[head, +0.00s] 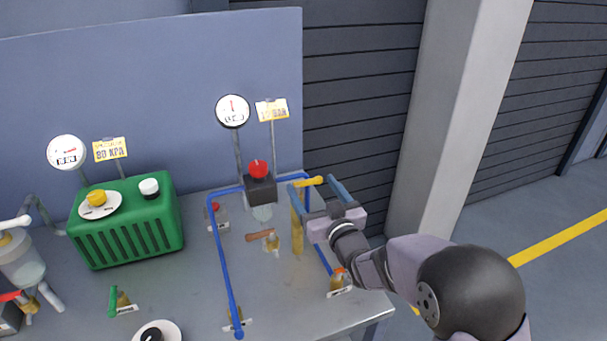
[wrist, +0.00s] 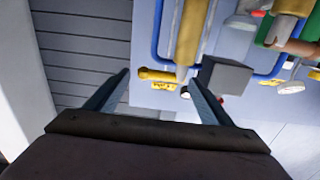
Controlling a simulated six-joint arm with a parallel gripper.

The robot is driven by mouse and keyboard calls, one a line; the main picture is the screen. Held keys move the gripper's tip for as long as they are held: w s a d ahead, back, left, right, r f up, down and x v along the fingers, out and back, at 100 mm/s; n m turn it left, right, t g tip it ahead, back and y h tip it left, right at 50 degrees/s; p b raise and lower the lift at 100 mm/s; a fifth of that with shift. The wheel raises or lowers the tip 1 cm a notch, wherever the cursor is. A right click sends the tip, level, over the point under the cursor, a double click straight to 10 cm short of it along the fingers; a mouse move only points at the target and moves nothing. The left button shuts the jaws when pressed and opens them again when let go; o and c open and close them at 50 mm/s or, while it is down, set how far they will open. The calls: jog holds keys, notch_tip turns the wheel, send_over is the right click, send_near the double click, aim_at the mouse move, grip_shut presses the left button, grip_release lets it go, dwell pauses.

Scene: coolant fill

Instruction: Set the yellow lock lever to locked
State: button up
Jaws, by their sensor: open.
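The yellow lock lever (head: 309,181) is a short bar lying roughly level at the top of a yellow post (head: 297,232), right of the black box with a red knob. My gripper (head: 314,183) is open, with one blue-grey finger on each side of the lever's bar in the head view. In the wrist view the lever (wrist: 157,74) shows between the two fingertips (wrist: 158,78), apparently just beyond them. I cannot tell whether a finger touches it. The left finger hides part of the lever's joint with the post in the head view.
The black box (head: 261,190) with a red knob (head: 257,169) stands close left of the lever. A blue pipe (head: 221,250) loops around this area. A green ribbed unit (head: 127,230) stands at left. A wall panel (head: 150,90) rises behind the bench.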

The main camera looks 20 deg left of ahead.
jog(key=p+x, duration=0.2)
jog(key=x, duration=0.5)
jog(key=shift+w+p, duration=0.2)
jog(key=shift+p, duration=0.15)
jog(key=shift+a+f, duration=0.15)
jog(key=c, duration=0.9)
